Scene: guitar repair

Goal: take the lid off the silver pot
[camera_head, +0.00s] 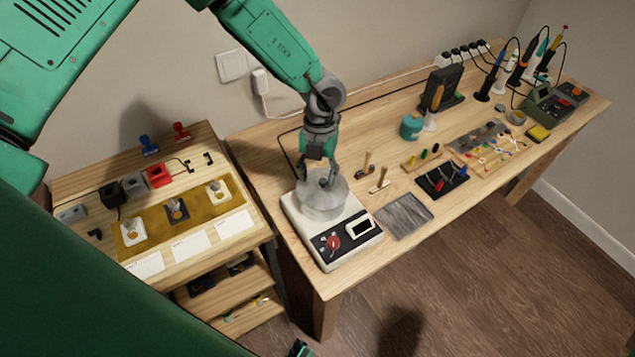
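The silver pot (324,203) stands upright on a white hot plate (350,262) near the left end of the long workbench. Its lid appears to be on it, and the lid's top is mostly hidden by my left gripper. My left gripper (321,178) points down right over the lid, its dark fingers on either side of the lid's middle. I cannot tell whether the fingers are closed on the lid's knob. A small dark and green piece, probably my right gripper (300,348), shows at the bottom edge, mostly out of view.
A grey mat (404,216), small brushes (380,182) and a dark tool tray (441,182) lie right of the hot plate. A teal jar (411,126) stands behind. A lower side table (222,259) with small parts is at left. Soldering tools fill the far right.

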